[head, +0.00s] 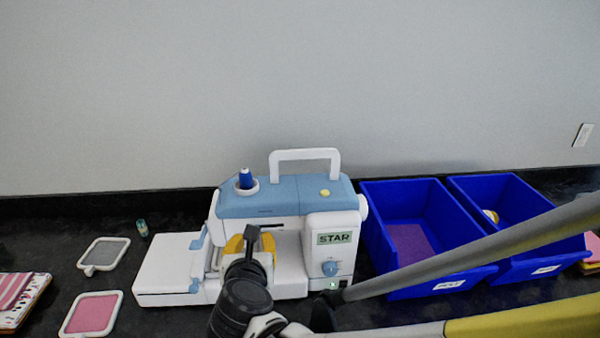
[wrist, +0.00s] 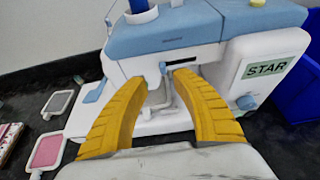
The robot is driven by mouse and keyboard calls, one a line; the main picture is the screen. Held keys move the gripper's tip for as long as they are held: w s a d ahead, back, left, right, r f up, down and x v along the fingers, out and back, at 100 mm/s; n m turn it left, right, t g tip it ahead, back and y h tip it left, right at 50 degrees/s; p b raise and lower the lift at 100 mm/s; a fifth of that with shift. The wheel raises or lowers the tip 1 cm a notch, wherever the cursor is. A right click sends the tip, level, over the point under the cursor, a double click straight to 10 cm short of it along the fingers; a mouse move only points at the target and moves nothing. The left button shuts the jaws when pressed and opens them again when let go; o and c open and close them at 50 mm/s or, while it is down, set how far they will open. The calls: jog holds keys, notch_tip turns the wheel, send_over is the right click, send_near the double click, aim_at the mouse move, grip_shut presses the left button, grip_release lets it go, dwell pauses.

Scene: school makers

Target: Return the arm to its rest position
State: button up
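My gripper (head: 251,241) is in front of the sewing machine's open throat, with my dark wrist covering part of it in the head view. In the wrist view my gripper (wrist: 146,82) shows two yellow fingers standing well apart, with nothing held between them. The white and blue sewing machine (head: 262,203) stands upright on the dark counter, its needle area between and beyond the fingers. It also fills the top of the wrist view (wrist: 190,32). I cannot tell whether the fingertips touch it.
Two blue bins stand right of the machine; the nearer bin (head: 440,222) holds something purple, and the farther bin (head: 520,201) is partly behind my arm. A grey-filled frame (head: 103,253), a pink-filled frame (head: 91,313), a small teal bottle (head: 142,228) and fabric (head: 22,296) lie left.

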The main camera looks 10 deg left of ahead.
jog(key=shift+s+d+r, duration=0.1)
jog(key=shift+s+r, duration=0.05)
jog(key=shift+s, duration=0.2)
jog(key=d+r+m+g+h, duration=0.1)
jog(key=d+m+g+h, duration=0.25)
jog(key=d+m, duration=1.85)
jog(key=s+d+f+m+g, duration=0.1)
jog(key=s+d+m+g, duration=0.1)
jog(key=s+d+m, duration=1)
jog(key=d+m, duration=0.2)
jog(key=m, duration=0.2)
jog(key=shift+s+f+m, duration=0.15)
jog(key=shift+s+m, duration=0.15)
jog(key=shift+m, duration=0.1)
jog(key=shift+d, duration=0.1)
